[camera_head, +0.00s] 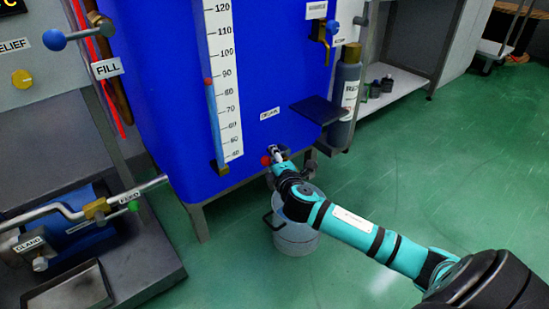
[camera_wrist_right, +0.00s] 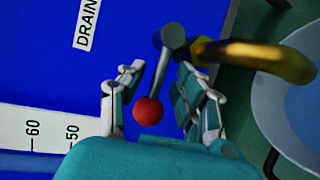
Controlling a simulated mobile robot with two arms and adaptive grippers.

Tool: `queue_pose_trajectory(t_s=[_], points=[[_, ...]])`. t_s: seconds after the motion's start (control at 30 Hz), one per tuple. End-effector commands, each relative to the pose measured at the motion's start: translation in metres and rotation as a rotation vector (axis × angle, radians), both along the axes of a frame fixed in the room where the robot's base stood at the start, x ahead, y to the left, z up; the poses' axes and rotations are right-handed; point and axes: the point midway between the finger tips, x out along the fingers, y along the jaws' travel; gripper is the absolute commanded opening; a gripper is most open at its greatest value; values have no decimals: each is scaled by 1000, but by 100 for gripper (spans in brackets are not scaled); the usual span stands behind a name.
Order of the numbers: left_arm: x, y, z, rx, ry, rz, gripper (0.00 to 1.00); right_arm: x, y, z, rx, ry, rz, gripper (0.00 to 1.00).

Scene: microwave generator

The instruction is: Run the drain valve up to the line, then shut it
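The drain valve's lever with its red ball knob (camera_wrist_right: 148,110) shows in the right wrist view, running from a grey hub beside a brass spout (camera_wrist_right: 255,58). My right gripper (camera_wrist_right: 160,88) is open, with one finger on each side of the lever; contact is not clear. In the head view the right gripper (camera_head: 277,156) is at the valve, below the drain label (camera_head: 270,113), and hides most of it; the red knob (camera_head: 265,160) shows at its left. A grey bucket (camera_head: 297,238) stands below. No line on it is visible. My left gripper is out of view.
The blue tank (camera_head: 265,60) carries a scale (camera_head: 226,80) and a level tube with a red marker (camera_head: 208,81) between 80 and 90. A dark shelf (camera_head: 318,110) juts out right of the valve. Pipework stands at left; green floor is clear at right.

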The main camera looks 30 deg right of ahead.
Motion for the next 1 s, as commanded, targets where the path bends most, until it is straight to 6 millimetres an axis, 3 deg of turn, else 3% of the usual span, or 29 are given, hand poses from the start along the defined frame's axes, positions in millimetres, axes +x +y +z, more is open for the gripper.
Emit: queue_pose_trajectory(t_s=[0.27, 0.7, 1.0], points=[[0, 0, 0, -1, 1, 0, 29, -10, 3, 2, 0, -1, 0, 33], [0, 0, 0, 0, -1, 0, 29, -91, 30, 17, 0, 1, 1, 33], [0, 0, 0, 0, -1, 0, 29, -112, 37, 21, 0, 0, -1, 33]])
